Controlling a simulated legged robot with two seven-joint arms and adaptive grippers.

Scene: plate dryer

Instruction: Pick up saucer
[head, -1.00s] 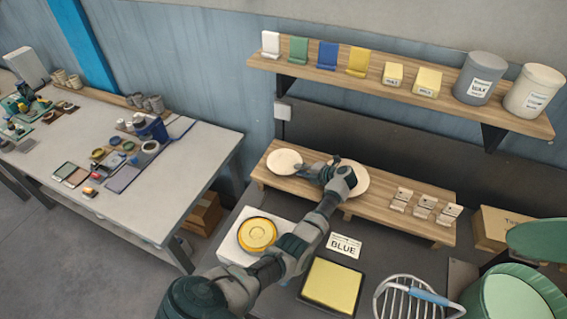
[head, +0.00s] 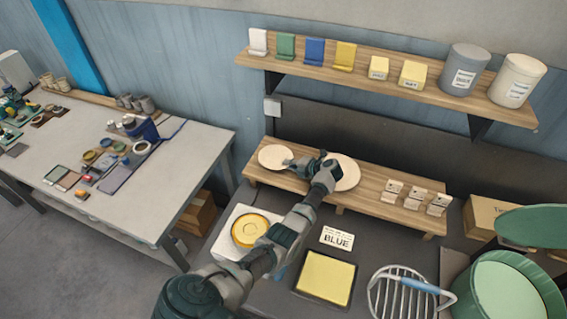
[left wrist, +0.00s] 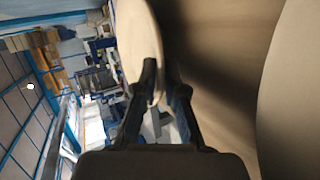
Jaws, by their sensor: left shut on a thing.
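My left gripper (head: 297,165) is shut on the rim of the left cream saucer (head: 273,156) at the wooden rack. In the left wrist view this saucer (left wrist: 140,38) shows edge-on, its rim between the fingers (left wrist: 160,95). I cannot tell whether it is clear of the rack. A second cream saucer (head: 347,174) lies on the rack to the right, partly behind my left wrist; it also shows at the right of the left wrist view (left wrist: 298,90). My right gripper is out of view.
The wooden rack (head: 370,205) also bears small white card holders (head: 414,197) at right. In front are a yellow round dish (head: 250,230), a "BLUE" card (head: 337,239), a yellow pad (head: 325,278) and a wire basket (head: 400,293). A loaded shelf (head: 400,82) hangs above.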

